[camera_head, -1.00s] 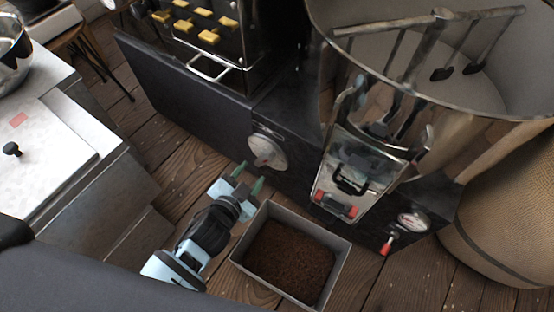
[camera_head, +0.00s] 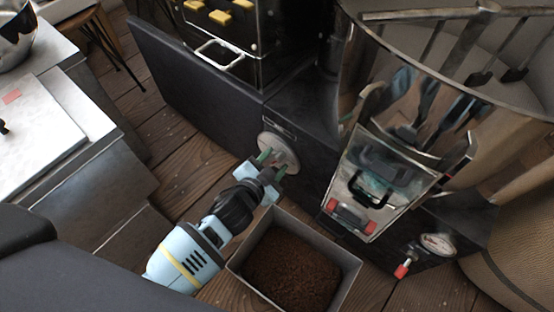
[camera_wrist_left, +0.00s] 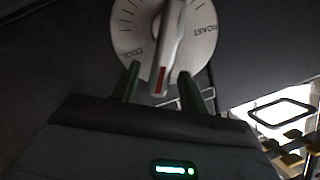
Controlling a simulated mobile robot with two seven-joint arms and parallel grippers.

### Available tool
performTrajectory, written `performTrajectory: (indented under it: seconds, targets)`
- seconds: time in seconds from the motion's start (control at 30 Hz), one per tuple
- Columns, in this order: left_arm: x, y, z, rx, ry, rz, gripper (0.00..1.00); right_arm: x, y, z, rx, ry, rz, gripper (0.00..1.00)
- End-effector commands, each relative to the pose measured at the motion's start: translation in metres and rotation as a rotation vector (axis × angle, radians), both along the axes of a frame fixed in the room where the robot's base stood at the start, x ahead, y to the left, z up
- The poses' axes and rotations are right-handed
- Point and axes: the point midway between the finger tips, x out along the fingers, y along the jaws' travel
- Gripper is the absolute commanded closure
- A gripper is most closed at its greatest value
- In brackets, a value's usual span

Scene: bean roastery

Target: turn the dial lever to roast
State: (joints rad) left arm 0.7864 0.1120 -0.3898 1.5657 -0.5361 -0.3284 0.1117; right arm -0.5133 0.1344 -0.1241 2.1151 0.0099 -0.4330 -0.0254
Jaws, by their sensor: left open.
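The round pale dial (camera_head: 291,147) is on the dark front panel of the roaster. In the left wrist view the dial (camera_wrist_left: 125,30) shows COOL at left and ROAST at right. Its grey lever (camera_wrist_left: 170,40) has a red mark on the end toward the picture's bottom. That end lies between the two words, somewhat nearer COOL. My left gripper (camera_head: 272,164) is open at the dial and hides part of it. In the wrist view its two green fingers (camera_wrist_left: 158,80) stand either side of the red-marked end, with gaps visible. My right gripper is out of view.
A metal bin of brown grounds (camera_head: 353,268) stands on the floor below my left gripper. A glass-fronted chute (camera_head: 375,180) and a gauge with a red-handled valve (camera_head: 403,270) are to the right. A pale-topped counter (camera_head: 60,130) is at left.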

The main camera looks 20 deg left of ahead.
Motion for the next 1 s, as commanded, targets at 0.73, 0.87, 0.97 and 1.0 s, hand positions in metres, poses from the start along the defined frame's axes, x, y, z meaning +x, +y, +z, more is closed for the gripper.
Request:
performTrajectory:
  seconds: [0.73,0.87,0.97,1.0]
  targets:
    - [0.016,-0.003,-0.005,-0.001,0.001,0.001,0.89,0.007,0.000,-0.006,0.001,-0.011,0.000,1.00]
    - [0.016,-0.003,-0.005,-0.001,0.001,0.001,1.00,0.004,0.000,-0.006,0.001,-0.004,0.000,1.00]
    - [0.016,-0.003,-0.005,-0.001,0.001,0.001,1.00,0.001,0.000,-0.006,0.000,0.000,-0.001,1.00]
    - [0.016,-0.003,-0.005,-0.001,0.001,0.001,1.00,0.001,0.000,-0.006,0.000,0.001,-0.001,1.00]
